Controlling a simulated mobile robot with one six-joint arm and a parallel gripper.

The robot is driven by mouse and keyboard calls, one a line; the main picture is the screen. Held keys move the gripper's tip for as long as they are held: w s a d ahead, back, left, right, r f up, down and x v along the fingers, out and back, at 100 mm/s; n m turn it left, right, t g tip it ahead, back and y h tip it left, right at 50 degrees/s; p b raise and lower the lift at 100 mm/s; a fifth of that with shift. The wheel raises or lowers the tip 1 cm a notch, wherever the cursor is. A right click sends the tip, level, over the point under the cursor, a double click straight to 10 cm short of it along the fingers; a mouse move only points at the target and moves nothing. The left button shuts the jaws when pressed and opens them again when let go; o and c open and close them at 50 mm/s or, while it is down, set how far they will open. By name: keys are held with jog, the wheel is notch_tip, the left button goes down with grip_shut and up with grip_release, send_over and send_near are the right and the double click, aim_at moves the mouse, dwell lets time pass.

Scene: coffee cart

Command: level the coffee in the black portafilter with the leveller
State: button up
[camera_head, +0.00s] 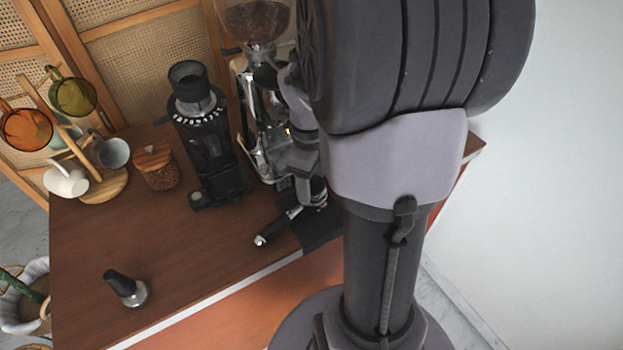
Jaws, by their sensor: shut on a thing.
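The black portafilter (282,225) lies on a black mat (322,232) near the table's front edge, its handle pointing to the lower left. My gripper (304,190) is directly over the portafilter's basket end, pointing down. It is shut on a small dark round thing (318,192), which looks like the leveller and is mostly hidden by the gripper. Whether it touches the basket rim cannot be told. The coffee inside the basket is hidden.
A tamper (124,287) stands front left. A black grinder (205,140), a taller grinder with a bean hopper (254,22), a lidded jar (156,166) and a mug rack (103,188) stand behind. My arm hides the right side. The table's left middle is clear.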

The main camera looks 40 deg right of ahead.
jog(key=shift+f+b, duration=0.75)
jog(key=shift+b, duration=0.35)
dwell(1.6)
